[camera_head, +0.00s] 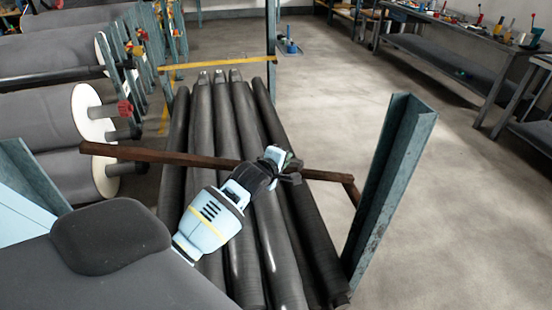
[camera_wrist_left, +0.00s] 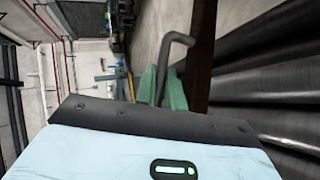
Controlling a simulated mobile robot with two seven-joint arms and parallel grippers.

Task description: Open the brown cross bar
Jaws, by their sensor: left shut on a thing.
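The brown cross bar (camera_head: 200,159) runs across the grey rolls in the head view, from the left side to near the right post, where a short brown end piece (camera_head: 351,192) angles down. In the left wrist view the bar (camera_wrist_left: 199,60) stands as a dark brown strip beside a bent dark grey handle (camera_wrist_left: 177,52). My left gripper (camera_head: 288,165) is over the right half of the bar. In the left wrist view its green fingers (camera_wrist_left: 163,88) are shut around the lower part of the handle. The exact contact is partly hidden. My right gripper is in neither view.
Long dark rolls (camera_head: 245,200) lie side by side under the bar. A blue-green steel post (camera_head: 390,180) stands at the right, and a yellow bar (camera_head: 215,62) crosses behind. Larger grey rolls (camera_head: 40,125) fill the left. The floor (camera_head: 340,90) to the right is open.

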